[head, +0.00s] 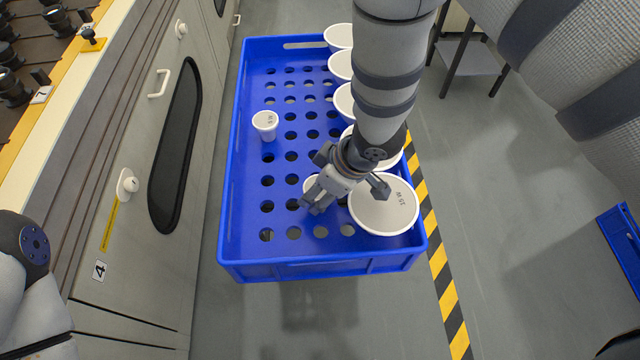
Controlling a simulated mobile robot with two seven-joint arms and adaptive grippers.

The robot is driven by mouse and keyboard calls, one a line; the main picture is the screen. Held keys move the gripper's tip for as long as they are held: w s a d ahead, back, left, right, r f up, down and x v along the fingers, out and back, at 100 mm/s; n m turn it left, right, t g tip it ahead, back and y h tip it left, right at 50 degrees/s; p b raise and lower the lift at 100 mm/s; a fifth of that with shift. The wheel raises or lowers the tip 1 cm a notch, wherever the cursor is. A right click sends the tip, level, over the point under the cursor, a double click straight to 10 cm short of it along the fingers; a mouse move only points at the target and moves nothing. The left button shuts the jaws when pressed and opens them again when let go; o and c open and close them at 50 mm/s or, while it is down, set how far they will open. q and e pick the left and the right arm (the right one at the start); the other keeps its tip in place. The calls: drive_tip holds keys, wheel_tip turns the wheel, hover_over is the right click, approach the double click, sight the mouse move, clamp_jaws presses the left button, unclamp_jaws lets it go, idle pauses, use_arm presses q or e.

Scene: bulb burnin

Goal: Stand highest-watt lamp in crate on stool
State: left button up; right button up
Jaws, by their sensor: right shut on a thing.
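A blue crate (228,190) with a perforated floor stands in the middle. Several white round-faced lamps line its right side. The large front-right lamp (388,214) reads "15 W". A small lamp (265,121) stands alone to the left, its label too small to read. My right gripper (313,204) reaches into the crate's front part, beside the large lamp. It is shut on a small white lamp (311,184), mostly hidden behind its fingers. My left gripper is out of view; only part of that arm shows at lower left.
Part of another blue crate (625,250) shows at the right edge. A dark-legged stand (470,58) is at the upper right. A grey cabinet (135,235) with handles runs along the left. Yellow-black floor tape (442,275) lies right of the crate.

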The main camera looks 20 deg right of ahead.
drive_tip(key=shift+f, duration=0.2)
drive_tip(key=o, duration=1.2)
drive_tip(key=shift+o, duration=0.2)
wheel_tip(320, 180, up, 10)
drive_tip(key=shift+r, duration=0.1)
